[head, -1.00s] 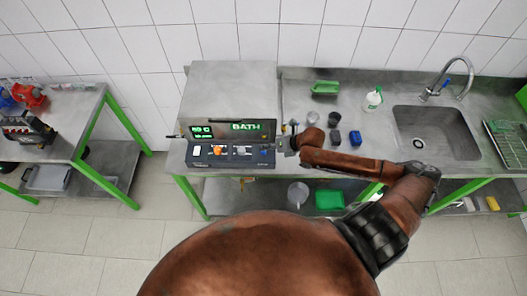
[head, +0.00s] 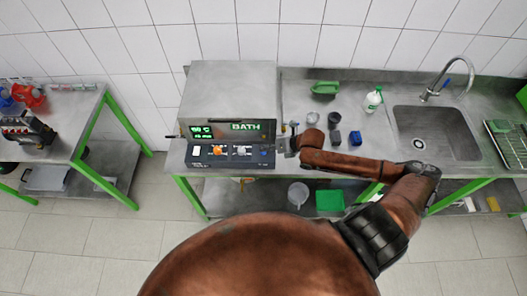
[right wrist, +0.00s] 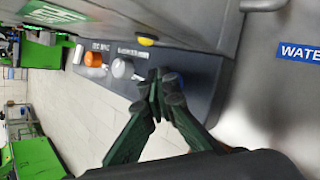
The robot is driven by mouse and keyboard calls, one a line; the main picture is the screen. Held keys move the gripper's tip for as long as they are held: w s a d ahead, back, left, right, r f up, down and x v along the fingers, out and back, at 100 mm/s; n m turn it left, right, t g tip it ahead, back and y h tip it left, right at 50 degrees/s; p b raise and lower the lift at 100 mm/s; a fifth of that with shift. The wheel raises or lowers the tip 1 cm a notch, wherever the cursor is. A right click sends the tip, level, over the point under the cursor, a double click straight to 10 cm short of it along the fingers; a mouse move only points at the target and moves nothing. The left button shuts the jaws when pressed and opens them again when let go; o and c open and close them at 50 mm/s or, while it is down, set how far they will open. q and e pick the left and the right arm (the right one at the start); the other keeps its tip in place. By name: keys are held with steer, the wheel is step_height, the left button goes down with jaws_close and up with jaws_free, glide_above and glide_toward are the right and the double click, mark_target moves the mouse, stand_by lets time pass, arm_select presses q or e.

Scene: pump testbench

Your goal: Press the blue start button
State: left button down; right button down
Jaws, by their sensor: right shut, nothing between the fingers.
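The bath's control panel (head: 228,161) stands on the left end of the steel bench, its green display reading BATH. The blue start button (head: 265,153) is at the right end of its control row. In the right wrist view a bit of blue (right wrist: 178,78) shows just behind my fingertips, mostly hidden by them. My right gripper (right wrist: 160,88) is shut and empty, its fingertips close in front of the panel at the blue button. I cannot tell whether they touch it. In the head view my right gripper (head: 284,144) is at the panel's right edge. My left gripper is not in view.
An orange knob (right wrist: 94,58), a pale knob (right wrist: 122,68) and a yellow part (right wrist: 146,41) sit near the fingertips. Right of the panel are dark cups, a blue object (head: 355,138), a spray bottle (head: 373,100), a green container (head: 324,89) and a sink (head: 438,132).

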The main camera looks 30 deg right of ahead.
steer(key=shift+f, duration=0.15)
stand_by(0.4)
steer(key=shift+r+p, duration=0.7)
steer(key=shift+r, duration=0.25)
step_height(320, 180, up, 5)
steer(key=p, duration=0.4)
stand_by(0.6)
